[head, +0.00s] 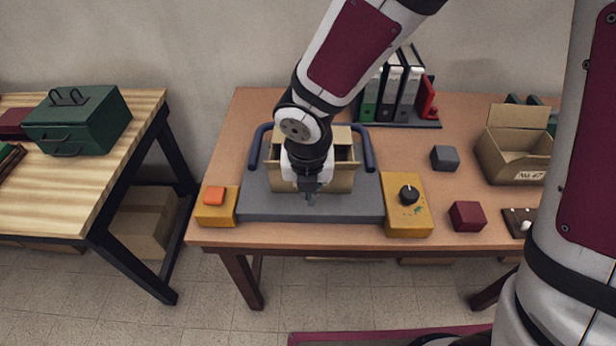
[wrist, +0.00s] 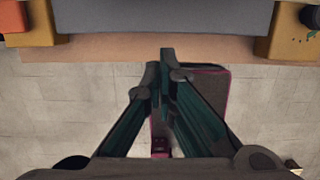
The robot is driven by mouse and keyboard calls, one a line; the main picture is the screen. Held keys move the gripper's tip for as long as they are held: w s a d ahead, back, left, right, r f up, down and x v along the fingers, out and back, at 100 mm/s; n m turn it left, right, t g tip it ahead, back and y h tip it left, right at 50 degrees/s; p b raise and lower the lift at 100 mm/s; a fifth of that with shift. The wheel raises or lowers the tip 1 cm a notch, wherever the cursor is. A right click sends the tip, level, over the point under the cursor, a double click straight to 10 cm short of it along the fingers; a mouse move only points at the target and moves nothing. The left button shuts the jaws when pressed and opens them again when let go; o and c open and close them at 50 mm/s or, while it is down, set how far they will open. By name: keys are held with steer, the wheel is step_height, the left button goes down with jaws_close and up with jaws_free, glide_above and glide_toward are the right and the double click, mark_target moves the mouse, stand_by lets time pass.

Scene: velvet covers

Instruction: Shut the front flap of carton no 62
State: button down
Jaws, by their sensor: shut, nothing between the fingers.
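An open cardboard carton (head: 343,180) stands on a grey platform (head: 262,205) in the middle of the table. My arm and gripper cover much of it, and no number on it can be read. A flap stands up at its back; I cannot clearly tell how its front flap lies. My gripper (head: 310,201) is shut and empty, pointing down just in front of the carton, over the platform's front part in the head view. In the wrist view my gripper (wrist: 162,68) shows its fingers together, with the platform's edge (wrist: 160,15) beyond and the carton out of sight.
A second open carton (head: 515,176), labelled No 67, stands at the right. A dark blue rail curves beside the middle carton. Yellow boxes with an orange button (head: 213,195) and a black knob (head: 408,195) flank the platform. Grey (head: 445,158) and dark red (head: 467,216) blocks lie right.

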steer(key=shift+w+r+p, duration=0.3)
steer(key=shift+w+r, duration=0.3)
steer(key=shift+w, duration=0.25)
steer(key=shift+w+r+p, duration=0.25)
steer(key=shift+w+r, duration=0.3)
steer(key=shift+w, duration=0.3)
